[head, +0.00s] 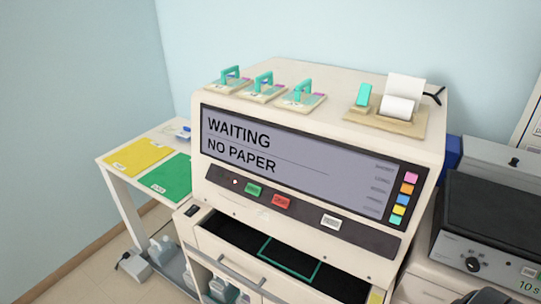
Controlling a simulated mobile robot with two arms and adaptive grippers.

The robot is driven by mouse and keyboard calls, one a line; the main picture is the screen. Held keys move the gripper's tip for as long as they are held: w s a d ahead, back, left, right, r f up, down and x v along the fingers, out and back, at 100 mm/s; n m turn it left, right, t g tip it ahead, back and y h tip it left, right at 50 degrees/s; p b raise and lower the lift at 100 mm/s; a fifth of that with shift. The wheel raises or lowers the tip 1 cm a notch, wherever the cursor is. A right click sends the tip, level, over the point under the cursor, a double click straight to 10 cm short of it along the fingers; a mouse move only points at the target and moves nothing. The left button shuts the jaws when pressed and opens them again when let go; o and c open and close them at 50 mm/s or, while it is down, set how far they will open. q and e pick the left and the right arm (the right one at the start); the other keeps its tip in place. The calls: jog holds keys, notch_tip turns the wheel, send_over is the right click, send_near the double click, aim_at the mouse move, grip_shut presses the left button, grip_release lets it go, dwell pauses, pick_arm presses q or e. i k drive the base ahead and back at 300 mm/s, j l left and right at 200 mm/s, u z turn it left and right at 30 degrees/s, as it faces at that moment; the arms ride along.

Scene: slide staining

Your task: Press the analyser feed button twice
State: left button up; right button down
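The analyser (320,85) is a large cream machine in the middle of the head view. Its screen (300,165) reads "WAITING" and "NO PAPER". The panel below the screen carries a green button (253,190), a red button (281,201) and a white button (331,222). Their labels are too small to read, so I cannot tell which is the feed button. A printer (390,120) with a white paper roll (404,90) and a teal lever (363,95) sits on top at the right.
Several teal-handled holders (302,95) stand on the analyser's top. An open drawer (335,285) juts out below the panel. A side table (120,158) with yellow (138,157) and green (168,178) mats is at left. A dark instrument (495,220) stands at right.

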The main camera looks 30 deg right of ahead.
aim_at(328, 221)
jog(key=j+z, duration=0.1)
jog(key=z, duration=0.35)
jog(key=j+z, duration=0.15)
jog(key=z, duration=0.25)
jog(key=j+z, duration=0.1)
jog(key=z, duration=0.35)
jog(key=k+j+z, duration=0.25)
jog(key=j, duration=0.25)
jog(key=k+j+z, duration=0.3)
jog(key=j, duration=0.2)
jog(key=k+j+z, duration=0.25)
jog(key=j, duration=0.15)
jog(key=k+j, duration=0.25)
jog(key=j, duration=0.15)
